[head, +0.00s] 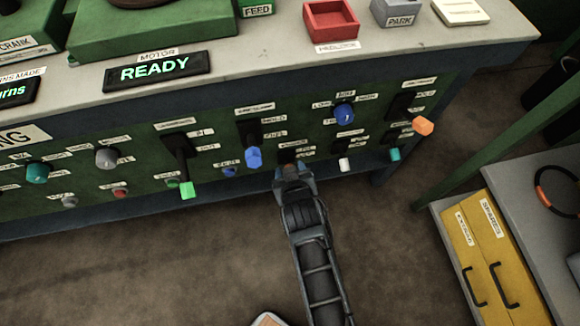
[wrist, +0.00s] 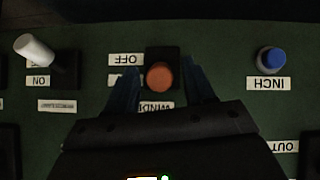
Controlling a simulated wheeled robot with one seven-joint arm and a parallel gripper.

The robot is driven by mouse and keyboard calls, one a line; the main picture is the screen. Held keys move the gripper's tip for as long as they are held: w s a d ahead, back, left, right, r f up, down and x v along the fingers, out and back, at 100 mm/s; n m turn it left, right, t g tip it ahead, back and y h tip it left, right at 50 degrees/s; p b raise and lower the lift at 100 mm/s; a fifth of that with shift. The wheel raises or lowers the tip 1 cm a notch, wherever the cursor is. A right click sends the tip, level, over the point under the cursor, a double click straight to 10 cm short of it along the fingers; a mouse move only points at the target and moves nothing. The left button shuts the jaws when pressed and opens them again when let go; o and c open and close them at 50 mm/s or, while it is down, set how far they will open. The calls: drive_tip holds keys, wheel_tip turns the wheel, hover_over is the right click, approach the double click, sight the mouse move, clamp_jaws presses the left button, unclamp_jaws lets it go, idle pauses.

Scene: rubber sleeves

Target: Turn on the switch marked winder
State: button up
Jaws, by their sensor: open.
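The winder switch is a short lever with a round orange-brown knob (wrist: 160,77) on a dark plate in the green panel. In the wrist view its labels are upside down; one reads OFF, and the winder label (wrist: 155,106) is partly covered by my gripper. My gripper (wrist: 162,72) is open, with one finger on each side of the knob. The fingers look apart from it. In the head view my gripper (head: 291,170) is at the panel's lower middle, covering most of the switch. The knob points towards the wrist camera; I cannot tell its exact position.
A white lever (wrist: 35,49) is on one side of the switch and a blue INCH button (wrist: 270,60) on the other. A blue-knobbed lever (head: 254,157) and a green-tipped lever (head: 187,188) stick out nearby. Yellow drawers (head: 490,250) stand at right.

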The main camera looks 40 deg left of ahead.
drive_tip(key=p+v, duration=0.1)
drive_tip(key=v, duration=0.5)
drive_tip(key=shift+s, duration=0.1)
idle(0.6)
drive_tip(key=s+d+r+m+t+h+p, duration=0.1)
drive_tip(key=s+d+r+m+t, duration=0.2)
drive_tip(key=d, duration=0.5)
drive_tip(key=s+d+r+m+h+p, duration=0.1)
drive_tip(key=s+d+r+m, duration=0.1)
drive_tip(key=s+d+r, duration=0.35)
drive_tip(key=s+d+r+m+t+p, duration=0.1)
drive_tip(key=s+d+r+m+t, duration=0.3)
drive_tip(key=d, duration=0.7)
drive_tip(key=s+d+r+h, duration=0.1)
drive_tip(key=s+d+r, duration=0.2)
drive_tip(key=r, duration=0.3)
drive_tip(key=s+d+r+m+h+p, duration=0.1)
drive_tip(key=s+d+r+h, duration=0.1)
drive_tip(key=s+d+r, duration=0.2)
drive_tip(key=s+d+r+m+t+h+p, duration=0.1)
drive_tip(key=s+d+r+h, duration=0.1)
drive_tip(key=s+d+r, duration=0.2)
drive_tip(key=d+r, duration=0.3)
drive_tip(key=r, duration=0.3)
drive_tip(key=shift+s, duration=0.25)
